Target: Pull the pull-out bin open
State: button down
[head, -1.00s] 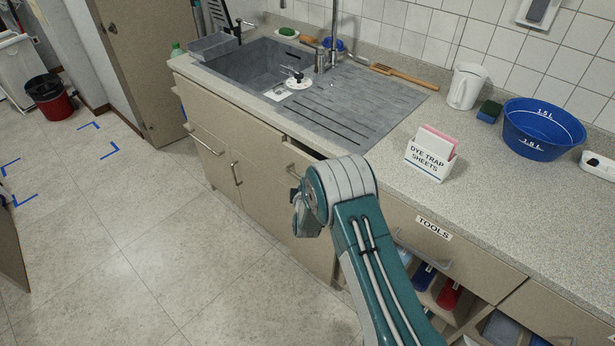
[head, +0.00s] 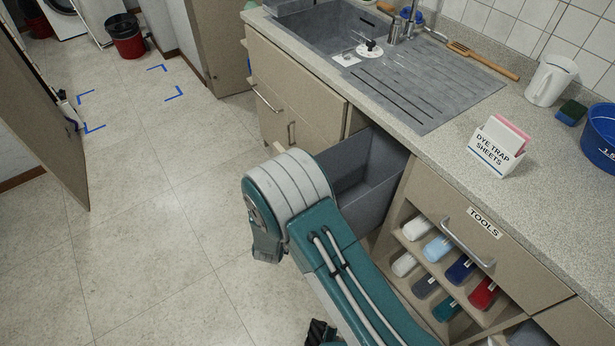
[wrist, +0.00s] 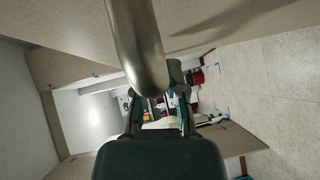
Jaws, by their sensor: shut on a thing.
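The pull-out bin (head: 372,165) stands out from the counter front in the head view, its grey open-topped tub showing beyond my arm. My arm hides its front panel there. In the wrist view a thick metal bar handle (wrist: 138,45) runs down from the top edge, close to the camera, against a beige panel (wrist: 215,22). My gripper (wrist: 162,102) is shut on the handle. In the head view my gripper is hidden behind my arm.
The TOOLS drawer (head: 470,235) and an open rack of bottles (head: 445,265) are right of the bin. A cabinet door (head: 290,95) is left of it. A dye trap sheets box (head: 497,147) stands on the counter. The floor (head: 170,230) to the left is clear.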

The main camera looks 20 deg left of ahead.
jog(key=s+a, duration=0.4)
jog(key=s, duration=0.1)
jog(key=shift+s+f, duration=0.2)
jog(key=shift+f, duration=0.1)
jog(key=c, duration=0.7)
grip_release()
jog(key=shift+w, duration=0.1)
jog(key=shift+r, duration=0.1)
jog(key=s, duration=0.4)
jog(key=s+d+r, duration=0.1)
jog(key=s, duration=0.6)
jog(key=shift+s+d+r, duration=0.2)
jog(key=shift+s+r, duration=0.1)
jog(key=shift+s, duration=0.05)
